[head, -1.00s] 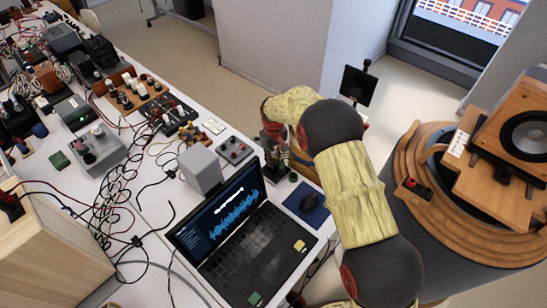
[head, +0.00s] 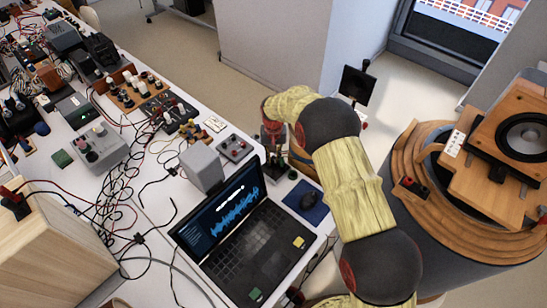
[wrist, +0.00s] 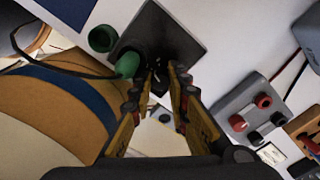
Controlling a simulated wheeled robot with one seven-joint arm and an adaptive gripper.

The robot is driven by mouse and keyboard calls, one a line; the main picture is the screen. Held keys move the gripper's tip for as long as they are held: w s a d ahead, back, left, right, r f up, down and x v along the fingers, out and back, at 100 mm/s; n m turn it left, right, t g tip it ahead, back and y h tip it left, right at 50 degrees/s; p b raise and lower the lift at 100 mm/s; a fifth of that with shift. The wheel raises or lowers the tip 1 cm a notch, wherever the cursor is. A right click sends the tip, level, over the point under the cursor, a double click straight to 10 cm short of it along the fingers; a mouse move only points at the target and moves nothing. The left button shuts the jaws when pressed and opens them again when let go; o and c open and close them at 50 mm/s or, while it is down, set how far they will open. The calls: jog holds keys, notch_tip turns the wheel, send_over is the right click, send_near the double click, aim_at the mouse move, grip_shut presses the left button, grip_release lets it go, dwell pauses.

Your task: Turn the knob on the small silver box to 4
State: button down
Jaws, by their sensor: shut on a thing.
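A silver-grey box with knobs on top (head: 102,147) sits on the bench in the head view's left half. A smaller, flatter grey box (head: 235,148) with red and black knobs or terminals is nearer my arm; it also shows at right in the wrist view (wrist: 255,112). I cannot tell which is the named one, and no dial numbers are readable. My gripper (head: 275,168) is beyond the laptop, apart from both boxes. In the wrist view my gripper (wrist: 157,78) is closed around a dark upright part (wrist: 155,62) on a black square plate (wrist: 180,38).
A green cylinder (wrist: 127,64) stands beside the fingertips. Cables (head: 120,185) and electronics crowd the bench. A wooden speaker (head: 522,132) stands right.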

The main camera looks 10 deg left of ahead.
aim_at(273, 159)
dwell(0.3)
jog(key=c, duration=1.7)
grip_release()
notch_tip(273, 159, up, 12)
jog(key=shift+f, duration=0.1)
